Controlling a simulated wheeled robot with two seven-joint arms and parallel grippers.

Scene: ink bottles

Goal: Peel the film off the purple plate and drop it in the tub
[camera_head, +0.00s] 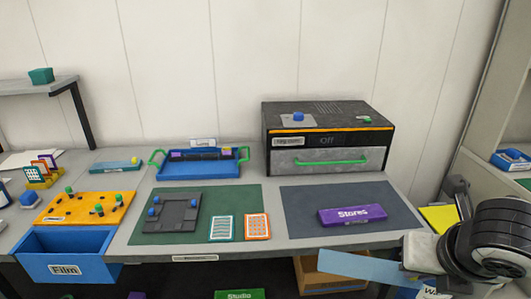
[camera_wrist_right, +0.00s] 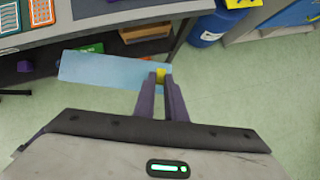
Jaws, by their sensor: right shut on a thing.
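The purple plate (camera_head: 352,219) reads "Stores" and lies on the dark mat (camera_head: 300,225), with no film seen on it. A pale blue film (camera_head: 365,268) hangs in the air off the table's front edge. In the right wrist view my right gripper (camera_wrist_right: 160,76) is shut on the film (camera_wrist_right: 105,69) at its yellow tab end. The film is clear of the plate. A blue tub (camera_head: 90,262) labelled "Film" is at the table's front left. My left gripper is out of view.
A blue bin (camera_wrist_right: 207,28) stands on the floor near the film. A black oven-like box (camera_head: 328,135) stands behind the purple plate. A green mat (camera_head: 240,199) holds a grey frame (camera_head: 172,213) and two cards. A cardboard box (camera_head: 318,278) sits below the table.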

